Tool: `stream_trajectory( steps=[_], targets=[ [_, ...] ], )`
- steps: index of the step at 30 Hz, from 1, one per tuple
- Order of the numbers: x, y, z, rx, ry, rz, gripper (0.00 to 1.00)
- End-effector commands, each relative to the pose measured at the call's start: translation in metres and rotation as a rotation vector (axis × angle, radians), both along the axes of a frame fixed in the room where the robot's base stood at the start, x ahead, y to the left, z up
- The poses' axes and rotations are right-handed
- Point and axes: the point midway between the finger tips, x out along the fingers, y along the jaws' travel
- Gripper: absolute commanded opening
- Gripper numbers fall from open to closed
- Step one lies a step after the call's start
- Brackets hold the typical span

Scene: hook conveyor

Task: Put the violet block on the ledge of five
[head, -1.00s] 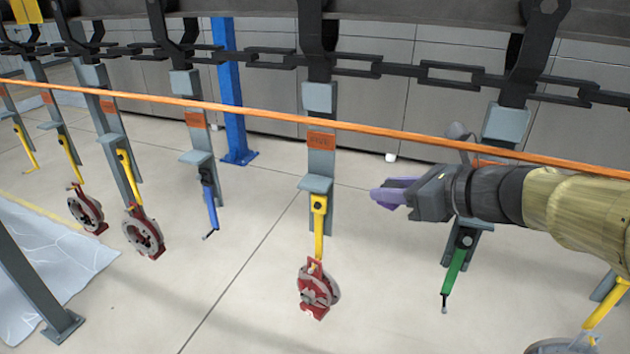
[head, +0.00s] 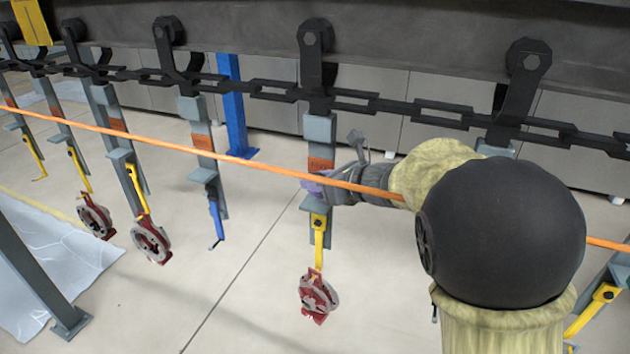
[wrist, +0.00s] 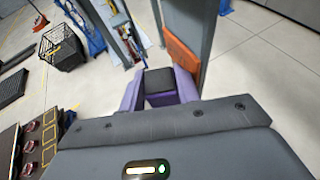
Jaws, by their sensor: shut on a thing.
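The violet block (head: 312,187) shows as a small patch in the head view, at the middle hanger, just above its grey ledge (head: 316,205). My gripper (head: 322,188) is shut on it, reaching in from the right behind the orange cord. The plate's writing on this hanger is not readable.
An orange cord (head: 250,163) crosses in front of the hangers. A black chain (head: 270,88) runs above them. A yellow hook with a red-and-grey part (head: 318,295) hangs below the middle ledge. A hanger with a blue hook (head: 215,215) stands to the left.

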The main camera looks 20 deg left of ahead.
Motion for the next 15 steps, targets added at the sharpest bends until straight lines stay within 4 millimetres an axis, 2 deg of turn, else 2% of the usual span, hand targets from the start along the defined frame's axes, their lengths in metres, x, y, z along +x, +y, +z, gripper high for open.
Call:
stream_trajectory(
  steps=[9, 13, 15],
  targets=[
    [0.001, 0.002, 0.0, 0.001, 0.0, 0.0, 0.09],
    [0.005, 0.01, 0.002, 0.0, 0.0, 0.001, 0.09],
    [0.005, 0.01, -0.008, -0.002, 0.006, 0.0, 0.09]
  ],
)
